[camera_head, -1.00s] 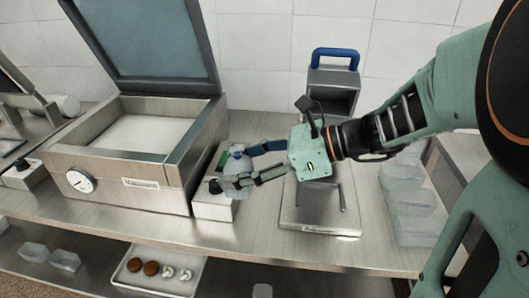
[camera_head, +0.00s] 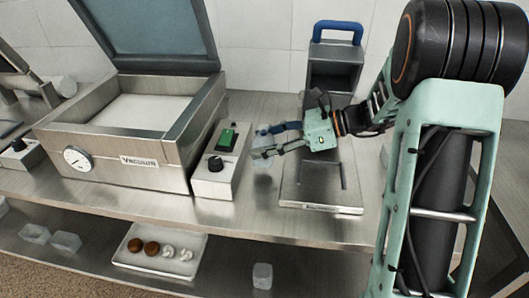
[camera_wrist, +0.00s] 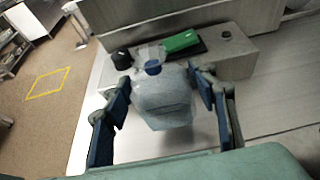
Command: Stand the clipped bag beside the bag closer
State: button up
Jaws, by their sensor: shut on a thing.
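The clipped bag (camera_wrist: 165,103) is a pale, translucent pouch with a blue clip (camera_wrist: 152,67) at its neck, seen in the wrist view. My gripper (camera_wrist: 163,95) is shut on it, with one finger on each side. In the head view my gripper (camera_head: 262,146) is over the bench, between the control box and the bag closer. There the bag (camera_head: 262,165) shows faintly under the fingers. The bag closer (camera_head: 335,75) is a grey stand with a blue handle and a flat metal base, partly hidden by my arm. I cannot tell whether the bag touches the bench.
A control box (camera_head: 219,172) with a green switch and black knob stands left of my gripper, beside the vacuum machine (camera_head: 150,178). A tray (camera_head: 159,251) with brown and whitish round items is on the lower shelf. Bare bench (camera_head: 262,200) lies between the control box and the closer's base.

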jog(key=shift+w+d+f, duration=0.1)
jog(key=shift+w+f, duration=0.15)
jog(key=shift+f, duration=1.5)
jog(key=shift+b, duration=0.3)
jog(key=shift+f, duration=0.2)
jog(key=o, duration=1.4)
jog(key=shift+c, duration=0.2)
